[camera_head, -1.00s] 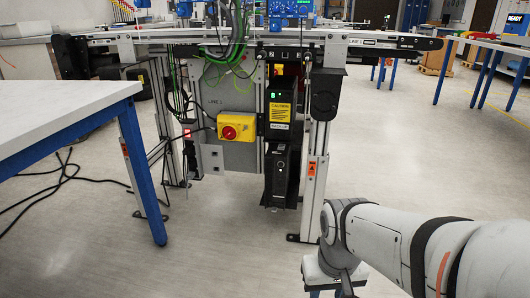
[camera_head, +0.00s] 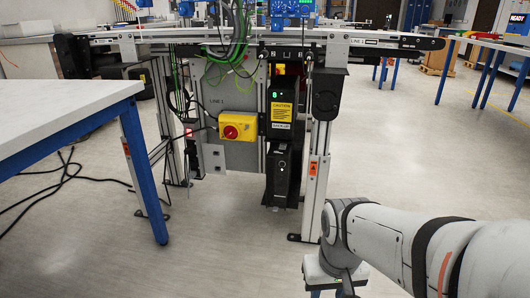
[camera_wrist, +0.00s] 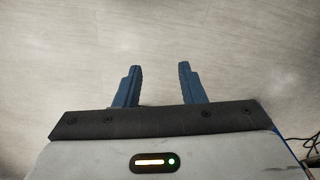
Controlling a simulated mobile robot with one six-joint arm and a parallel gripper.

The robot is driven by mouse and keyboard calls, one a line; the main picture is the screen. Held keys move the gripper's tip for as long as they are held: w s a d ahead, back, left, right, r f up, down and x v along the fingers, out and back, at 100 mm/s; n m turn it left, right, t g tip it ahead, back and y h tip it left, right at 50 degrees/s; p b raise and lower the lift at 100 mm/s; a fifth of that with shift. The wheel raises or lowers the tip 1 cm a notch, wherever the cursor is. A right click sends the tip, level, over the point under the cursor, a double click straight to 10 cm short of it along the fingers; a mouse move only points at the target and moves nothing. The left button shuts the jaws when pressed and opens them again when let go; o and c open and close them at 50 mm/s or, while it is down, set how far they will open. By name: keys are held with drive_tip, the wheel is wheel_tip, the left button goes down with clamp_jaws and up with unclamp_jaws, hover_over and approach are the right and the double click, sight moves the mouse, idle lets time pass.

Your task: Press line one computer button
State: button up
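The line one conveyor (camera_head: 375,41) stands ahead in the head view, with "LINE 1" on its side rail and on the grey panel below. A black computer (camera_head: 283,172) hangs upright under it, right of the yellow box; a small light spot near its top front may be its button, too small to tell. My gripper (camera_wrist: 157,84) shows in the wrist view with two blue fingers apart and nothing between them, over bare floor. In the head view my arm reaches in from the right, and the gripper end is low, well short of the computer.
A yellow box with a red knob (camera_head: 238,126) is on the panel. A black unit with a yellow caution label (camera_head: 281,112) sits above the computer. A white table with blue legs (camera_head: 60,110) stands at left, cables on the floor nearby. Floor (camera_head: 230,245) ahead is clear.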

drive_tip(key=shift+c, duration=0.2)
clamp_jaws()
idle(1.6)
